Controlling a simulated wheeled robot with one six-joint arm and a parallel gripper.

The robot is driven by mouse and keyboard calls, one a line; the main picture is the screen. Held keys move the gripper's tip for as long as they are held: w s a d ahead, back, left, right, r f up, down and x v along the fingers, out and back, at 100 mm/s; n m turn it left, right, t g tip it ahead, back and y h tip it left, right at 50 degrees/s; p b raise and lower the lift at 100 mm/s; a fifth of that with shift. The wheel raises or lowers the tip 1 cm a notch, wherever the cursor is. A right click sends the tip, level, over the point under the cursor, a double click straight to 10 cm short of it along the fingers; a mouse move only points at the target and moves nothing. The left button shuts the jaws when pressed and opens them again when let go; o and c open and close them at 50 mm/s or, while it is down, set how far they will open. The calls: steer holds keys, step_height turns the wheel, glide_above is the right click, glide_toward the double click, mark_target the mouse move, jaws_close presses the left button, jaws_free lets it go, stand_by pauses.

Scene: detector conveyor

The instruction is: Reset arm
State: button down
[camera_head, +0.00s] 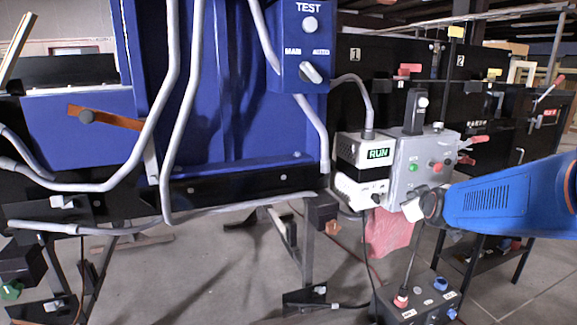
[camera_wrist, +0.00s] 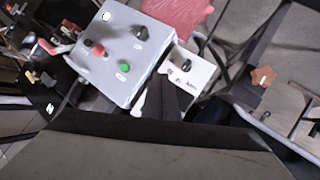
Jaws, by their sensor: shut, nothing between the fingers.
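My blue arm comes in from the right in the head view. My gripper (camera_head: 412,208) is at its end, in front of the lower part of a grey control box (camera_head: 405,165). In the wrist view my gripper (camera_wrist: 165,88) shows as a dark shape pointing at the gap beside the grey box (camera_wrist: 115,50). It is shut and empty. I cannot tell whether my gripper touches the box.
A white unit with a lit RUN display (camera_head: 378,153) stands left of the box. The blue detector housing (camera_head: 225,110) with grey tubes fills the left. A lower button box (camera_head: 415,300) stands near the floor. Open floor (camera_head: 190,265) lies under the frame.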

steer(key=s+a+f+m+g, duration=0.1)
steer(key=s+a+f+g, duration=0.2)
steer(key=s, duration=0.9)
steer(key=s+a+f+m+g+y, duration=0.1)
steer(key=s+a+f+g, duration=0.1)
steer(key=s, duration=1.1)
steer(key=s+a+f+m+g+y, duration=0.1)
steer(key=s+a+f+g, duration=0.2)
steer(key=s, duration=0.9)
steer(key=shift+s+a+f+m+g, duration=0.3)
steer(key=shift+a+f, duration=0.1)
steer(key=shift+f, duration=0.3)
